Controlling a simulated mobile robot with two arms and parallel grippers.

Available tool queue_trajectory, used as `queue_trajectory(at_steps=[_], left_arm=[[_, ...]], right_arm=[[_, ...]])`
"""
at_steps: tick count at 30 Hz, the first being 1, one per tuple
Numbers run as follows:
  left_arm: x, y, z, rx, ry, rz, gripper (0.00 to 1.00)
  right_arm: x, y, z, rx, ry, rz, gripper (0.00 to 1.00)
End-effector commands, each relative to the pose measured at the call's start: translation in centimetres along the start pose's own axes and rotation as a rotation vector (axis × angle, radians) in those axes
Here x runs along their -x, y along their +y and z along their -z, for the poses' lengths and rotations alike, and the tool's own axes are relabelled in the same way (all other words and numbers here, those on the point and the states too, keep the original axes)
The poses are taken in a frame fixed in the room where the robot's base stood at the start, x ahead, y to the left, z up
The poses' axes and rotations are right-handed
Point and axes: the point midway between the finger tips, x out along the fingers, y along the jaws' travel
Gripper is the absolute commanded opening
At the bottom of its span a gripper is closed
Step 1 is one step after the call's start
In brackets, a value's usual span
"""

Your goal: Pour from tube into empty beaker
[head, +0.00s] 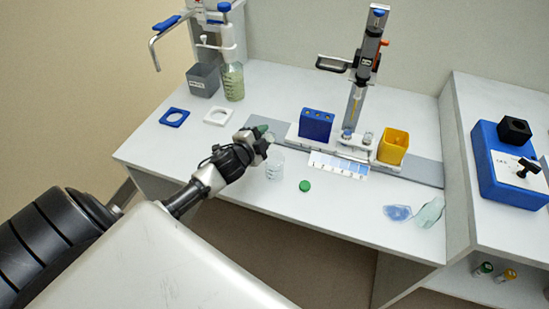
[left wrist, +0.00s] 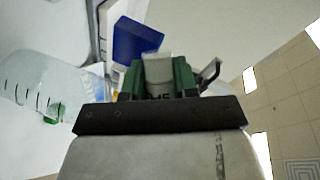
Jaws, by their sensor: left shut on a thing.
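My left gripper (head: 264,136) is shut on a clear tube (left wrist: 158,69), held between its green fingertips in the left wrist view. In the head view the fingers hide most of the tube, and I cannot tell its tilt or contents. The clear beaker (head: 275,169) stands upright on the bench, just below and slightly right of the gripper. It looks empty. The beaker (left wrist: 42,80) with dark graduation marks also shows at the left of the left wrist view. A green cap (head: 305,186) lies on the bench right of the beaker. My right gripper is not in view.
A blue rack (head: 316,125), a dispenser stand (head: 360,85) and a yellow box (head: 393,147) stand behind the beaker. A bottle (head: 232,82) and grey bin (head: 203,80) are at back left. A blue cloth-like piece (head: 397,212) lies right. The front bench between is clear.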

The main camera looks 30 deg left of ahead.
Motion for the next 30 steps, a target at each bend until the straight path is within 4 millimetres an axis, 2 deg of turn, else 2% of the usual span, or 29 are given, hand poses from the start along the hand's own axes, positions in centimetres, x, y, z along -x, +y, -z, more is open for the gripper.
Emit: queue_trajectory(at_steps=[30], left_arm=[[0.03, -0.28, 0.04, -0.057, 0.000, 0.024, 0.06]], right_arm=[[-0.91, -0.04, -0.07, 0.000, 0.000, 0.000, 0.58]])
